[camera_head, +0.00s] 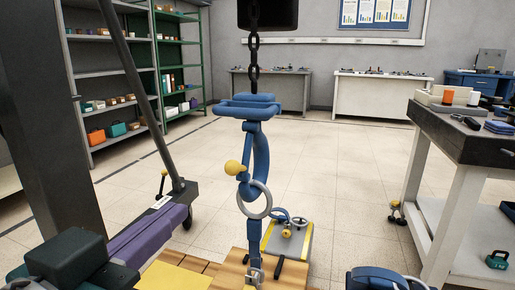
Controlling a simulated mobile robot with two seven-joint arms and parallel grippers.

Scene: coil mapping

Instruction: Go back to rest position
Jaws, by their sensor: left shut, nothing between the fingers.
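My right gripper is not in view. In the middle, a blue hook assembly (260,155) with a yellow knob (234,168) hangs from a dark chain (253,50). A pale metal ring (267,202) is at its lower end. The task names no object.
A dark post and a slanted bar (135,90) rise at left above a purple beam (150,232). Wooden boards (205,268) lie below the hook. A grey-and-yellow device (300,245) stands behind them. A workbench (470,142) is at right. The tiled floor (340,170) beyond is clear.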

